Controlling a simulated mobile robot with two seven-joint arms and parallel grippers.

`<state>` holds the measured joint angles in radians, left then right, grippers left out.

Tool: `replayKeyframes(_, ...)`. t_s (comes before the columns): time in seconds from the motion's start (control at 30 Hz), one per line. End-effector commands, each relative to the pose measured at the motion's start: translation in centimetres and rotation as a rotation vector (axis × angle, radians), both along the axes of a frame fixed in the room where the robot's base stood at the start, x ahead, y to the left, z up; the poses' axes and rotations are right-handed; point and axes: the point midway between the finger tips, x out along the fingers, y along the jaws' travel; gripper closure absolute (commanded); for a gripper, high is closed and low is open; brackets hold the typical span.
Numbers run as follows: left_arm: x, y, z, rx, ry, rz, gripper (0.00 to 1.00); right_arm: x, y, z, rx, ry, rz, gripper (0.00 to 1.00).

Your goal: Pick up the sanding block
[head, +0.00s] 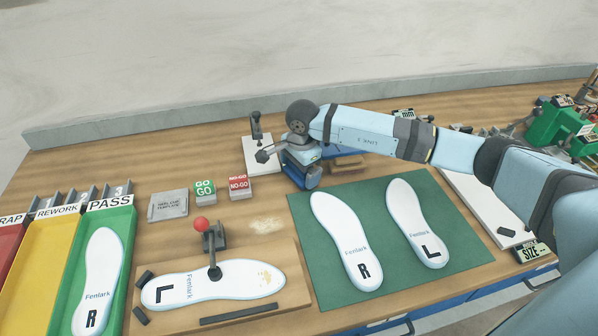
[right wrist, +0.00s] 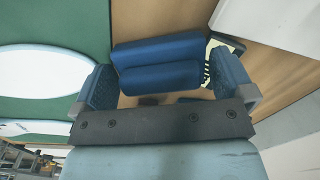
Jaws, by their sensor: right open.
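A blue block (right wrist: 157,65) with a groove along it, which looks like the sanding block, shows in the right wrist view between the finger tips. In the head view a blue piece (head: 343,152) beside my right gripper may be part of it; the arm hides much of that spot. My right gripper (head: 302,176) is above the bench at the back edge of the green mat. It is open, and its two blue fingers also show in the right wrist view (right wrist: 167,86), one on each side of the block with gaps. My left gripper is not in view.
The green mat (head: 462,222) holds two white insoles. A clamp fixture (head: 211,245) with a red knob holds another insole. GO (head: 205,191) and NO-GO (head: 239,186) blocks, a metal plate (head: 168,204) and coloured trays (head: 45,262) stand to the left.

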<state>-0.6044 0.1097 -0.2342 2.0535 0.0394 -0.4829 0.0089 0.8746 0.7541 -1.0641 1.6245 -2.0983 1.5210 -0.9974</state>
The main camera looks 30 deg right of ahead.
Motion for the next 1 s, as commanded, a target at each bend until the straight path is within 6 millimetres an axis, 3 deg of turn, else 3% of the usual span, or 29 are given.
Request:
replayKeyframes(0.13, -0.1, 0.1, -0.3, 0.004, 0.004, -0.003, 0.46, 0.0, 0.0, 0.1, 0.0, -0.001, 0.0, 0.0)
replayKeyframes(0.3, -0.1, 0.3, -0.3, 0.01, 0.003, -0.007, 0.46, 0.0, 0.0, 0.1, 0.0, -0.001, 0.0, 0.37)
replayKeyframes(0.37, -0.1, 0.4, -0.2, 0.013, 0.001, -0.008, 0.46, 0.0, 0.0, 0.1, 0.0, -0.001, 0.0, 0.41)
replayKeyframes(0.73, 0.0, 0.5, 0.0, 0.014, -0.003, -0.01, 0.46, 0.1, 0.0, 1.1, 0.001, -0.003, 0.0, 0.41)
replayKeyframes(0.87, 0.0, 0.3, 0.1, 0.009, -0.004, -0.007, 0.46, 0.1, 0.0, 2.7, 0.001, -0.004, 0.002, 0.41)
replayKeyframes(1.0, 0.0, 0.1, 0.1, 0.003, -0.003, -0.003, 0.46, 0.2, 0.0, 5.6, 0.001, -0.006, 0.001, 0.41)
